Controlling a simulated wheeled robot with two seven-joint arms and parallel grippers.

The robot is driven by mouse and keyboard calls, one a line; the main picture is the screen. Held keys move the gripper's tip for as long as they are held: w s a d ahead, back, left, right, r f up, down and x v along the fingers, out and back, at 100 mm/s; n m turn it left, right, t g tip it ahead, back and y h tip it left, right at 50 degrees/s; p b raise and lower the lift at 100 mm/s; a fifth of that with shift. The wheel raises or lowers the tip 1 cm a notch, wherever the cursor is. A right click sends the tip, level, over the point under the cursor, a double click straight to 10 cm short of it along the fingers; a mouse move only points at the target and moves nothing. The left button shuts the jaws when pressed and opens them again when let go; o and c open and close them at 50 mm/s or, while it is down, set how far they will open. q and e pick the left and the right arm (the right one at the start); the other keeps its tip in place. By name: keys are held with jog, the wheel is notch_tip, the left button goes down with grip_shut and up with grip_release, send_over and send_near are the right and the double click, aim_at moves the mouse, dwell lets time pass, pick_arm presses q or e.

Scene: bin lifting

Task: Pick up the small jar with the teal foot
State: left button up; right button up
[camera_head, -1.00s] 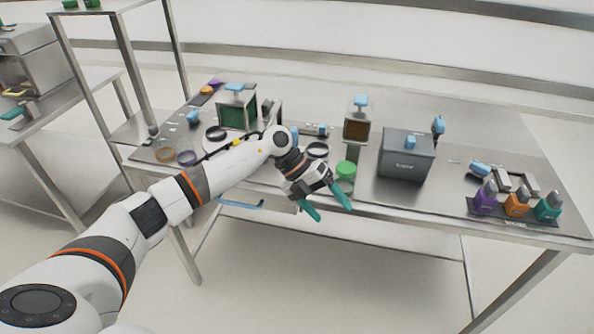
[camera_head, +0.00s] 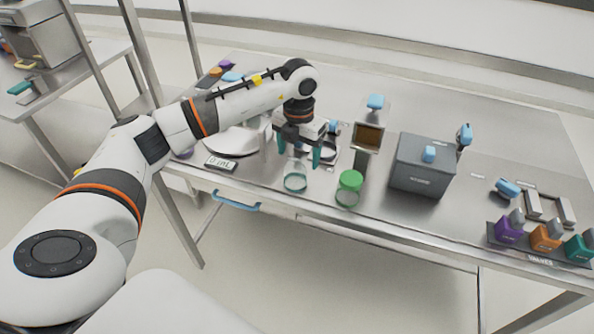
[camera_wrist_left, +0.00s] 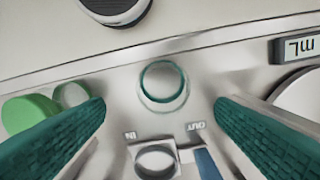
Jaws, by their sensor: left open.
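The small clear jar with the teal foot (camera_head: 295,182) stands near the front edge of the steel table in the head view. In the left wrist view the jar (camera_wrist_left: 163,84) shows from above as a clear ring with a teal band, about midway between my fingers. My left gripper (camera_head: 299,153) points down, open and empty, above and slightly behind the jar in the head view. Its teal fingers (camera_wrist_left: 160,120) flank the jar in the wrist view without visible contact. My right gripper is in neither view.
A jar with a green lid (camera_head: 350,181) stands just right of the small jar. A grey box (camera_head: 421,165) is farther right. A display marked mL (camera_head: 220,163) lies to the left. Coloured valve blocks (camera_head: 545,238) stand at the far right.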

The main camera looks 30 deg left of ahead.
aim_at(296, 164)
pick_arm(q)
notch_tip(296, 164, down, 2)
jog(key=shift+f, duration=0.1)
jog(key=shift+w+f, duration=0.1)
jog(key=shift+f, duration=0.2)
jog(key=f, duration=0.1)
jog(key=f+p, duration=0.1)
jog(key=f, duration=0.1)
jog(key=f+p, duration=0.1)
jog(key=shift+s+a+f, duration=0.15)
jog(key=shift+s+a, duration=0.05)
jog(key=shift+s, duration=0.05)
jog(key=shift+w+f, duration=0.1)
jog(key=shift+f, duration=0.3)
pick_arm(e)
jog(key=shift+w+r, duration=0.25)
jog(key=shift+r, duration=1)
pick_arm(q)
jog(key=shift+c, duration=0.2)
jog(key=shift+r, duration=0.1)
jog(key=c, duration=1.1)
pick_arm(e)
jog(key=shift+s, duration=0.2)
